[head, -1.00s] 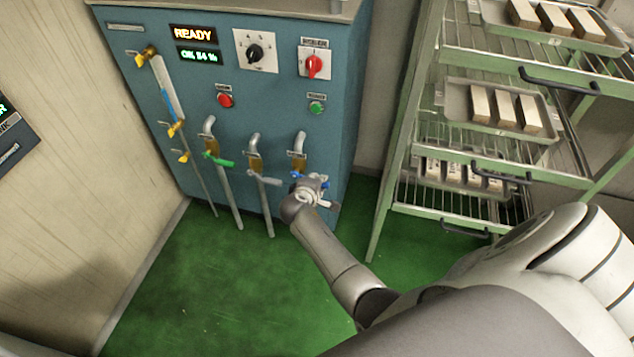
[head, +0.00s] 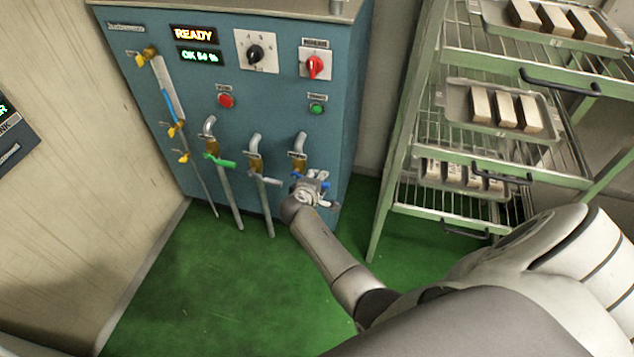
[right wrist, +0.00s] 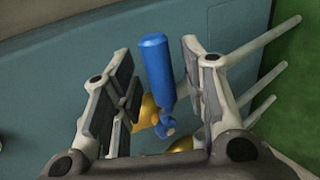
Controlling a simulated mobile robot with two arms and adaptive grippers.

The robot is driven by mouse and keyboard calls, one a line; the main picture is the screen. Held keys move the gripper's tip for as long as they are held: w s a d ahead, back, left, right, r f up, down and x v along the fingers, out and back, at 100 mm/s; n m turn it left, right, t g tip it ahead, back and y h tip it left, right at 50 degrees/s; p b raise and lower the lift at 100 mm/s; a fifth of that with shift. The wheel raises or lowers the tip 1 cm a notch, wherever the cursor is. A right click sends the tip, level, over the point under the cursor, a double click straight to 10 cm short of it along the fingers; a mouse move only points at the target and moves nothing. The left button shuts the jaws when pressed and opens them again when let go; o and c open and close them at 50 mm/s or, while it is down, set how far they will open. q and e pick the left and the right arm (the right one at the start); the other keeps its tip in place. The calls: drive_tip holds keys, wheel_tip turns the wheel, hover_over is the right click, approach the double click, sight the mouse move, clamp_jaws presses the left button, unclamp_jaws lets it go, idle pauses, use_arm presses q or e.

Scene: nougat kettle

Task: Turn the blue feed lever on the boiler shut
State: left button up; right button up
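The blue feed lever (right wrist: 157,75) stands between the two fingers of my right gripper in the right wrist view. It is attached to a brass valve (right wrist: 148,112). The fingers are apart, with a gap to the lever on the left and a narrower one on the right. In the head view, my right gripper (head: 316,186) is in front of the rightmost pipe valve of the blue boiler (head: 270,108) and hides most of the lever. My left gripper is not in view.
A green lever (head: 220,161) and a grey lever (head: 265,180) sit on the pipes to the left. A green rack (head: 405,150) with trays of bars stands close on the right. A wall (head: 70,160) is on the left. The green floor (head: 215,290) in front is clear.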

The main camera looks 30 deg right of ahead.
drive_tip(key=v, duration=0.7)
drive_tip(key=shift+a, duration=0.15)
drive_tip(key=shift+s+r, duration=0.1)
drive_tip(key=shift+r, duration=0.05)
